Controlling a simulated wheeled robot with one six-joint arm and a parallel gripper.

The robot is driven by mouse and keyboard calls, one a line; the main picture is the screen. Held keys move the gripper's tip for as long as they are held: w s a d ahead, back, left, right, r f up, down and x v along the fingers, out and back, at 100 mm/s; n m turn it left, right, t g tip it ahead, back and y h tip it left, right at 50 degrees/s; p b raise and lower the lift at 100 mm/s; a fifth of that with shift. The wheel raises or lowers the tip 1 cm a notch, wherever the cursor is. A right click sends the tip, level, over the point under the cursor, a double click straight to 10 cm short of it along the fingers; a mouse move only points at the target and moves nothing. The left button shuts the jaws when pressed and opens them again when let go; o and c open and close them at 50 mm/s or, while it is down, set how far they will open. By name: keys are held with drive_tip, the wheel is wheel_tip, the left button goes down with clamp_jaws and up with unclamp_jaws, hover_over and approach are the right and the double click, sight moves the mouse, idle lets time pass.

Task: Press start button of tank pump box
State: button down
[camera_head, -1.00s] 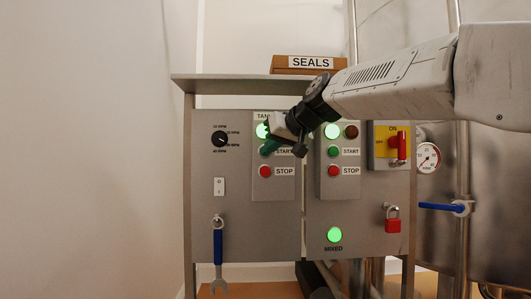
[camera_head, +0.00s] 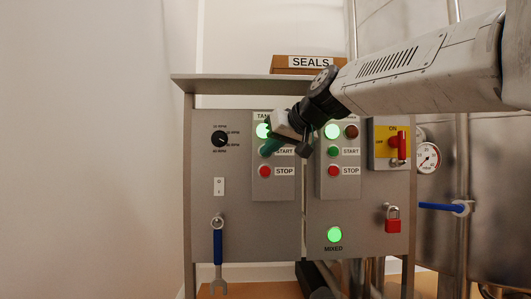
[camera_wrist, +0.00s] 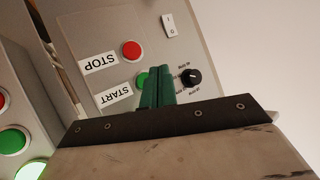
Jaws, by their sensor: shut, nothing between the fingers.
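The tank pump box (camera_head: 257,190) is the left grey box on the panel, with "TANK" partly covered at its top. Its green lamp (camera_head: 262,131) is lit. Its red STOP button (camera_head: 265,171) is in clear view. My gripper (camera_head: 268,149) is shut and empty, with its green fingers in front of the START button, beside the START label. In the wrist view the green START button (camera_wrist: 141,78) shows partly behind my shut fingertips (camera_wrist: 160,70). I cannot tell whether they touch it. The red STOP button (camera_wrist: 131,50) is also there.
A second box (camera_head: 343,190) with its own START and STOP stands close on the right. A red-and-yellow switch (camera_head: 398,146), a red padlock (camera_head: 393,225) and a hanging blue wrench (camera_head: 218,248) are nearby. A shelf edge (camera_head: 225,77) juts out above.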

drive_tip(key=shift+s, duration=1.25)
drive_tip(key=s+d+f+g+h, duration=0.2)
drive_tip(key=s+f+g, duration=0.15)
drive_tip(key=f, duration=0.65)
drive_tip(key=s+d+f+m+g+h, duration=0.1)
drive_tip(key=s+d+f+h, duration=0.1)
drive_tip(key=s+d+f, duration=0.4)
drive_tip(key=s+d+f+m+g+h, duration=0.1)
drive_tip(key=s+d+f, duration=0.6)
drive_tip(key=s, duration=0.8)
drive_tip(key=s+d+f+m+g+h, duration=0.2)
drive_tip(key=s+d+f, duration=0.4)
drive_tip(key=s+f, duration=0.5)
drive_tip(key=shift+s+d+f+m+g+h, duration=0.15)
drive_tip(key=shift+s+f+m+g+h, duration=0.2)
drive_tip(key=shift+f+g, duration=0.25)
drive_tip(key=shift+w, duration=0.1)
